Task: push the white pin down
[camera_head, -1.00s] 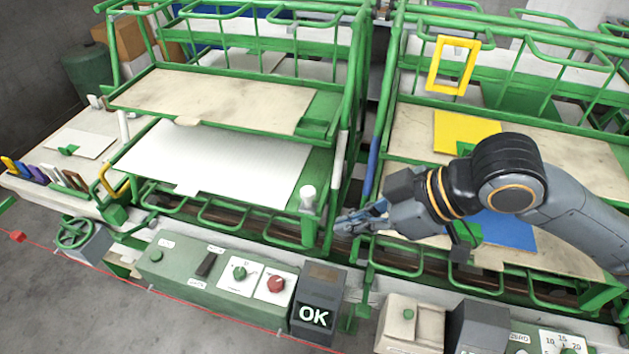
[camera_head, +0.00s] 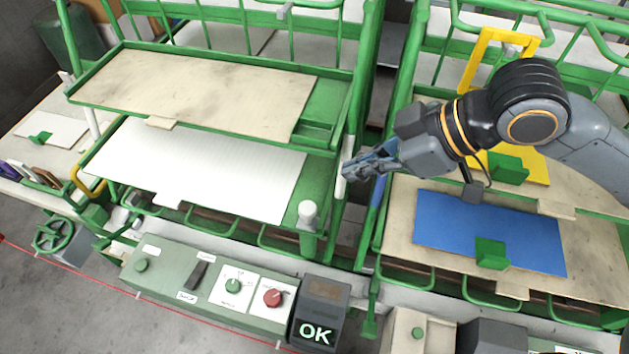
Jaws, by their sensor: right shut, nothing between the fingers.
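The white pin (camera_head: 308,212) stands upright on top of a green post at the front right corner of the left rack. Its rounded top is in plain sight. My right gripper (camera_head: 350,172) is shut and empty, up and to the right of the pin and apart from it. Its fingers point left and overlap a white upright tube (camera_head: 345,185) at the rack's edge; I cannot tell whether they touch it. My left gripper is not in view.
A white sheet (camera_head: 200,170) lies on the lower shelf beside the pin, under a beige board (camera_head: 195,92). A control box (camera_head: 210,285) and an OK display (camera_head: 318,315) stand in front. A blue plate (camera_head: 490,230) lies on the right rack.

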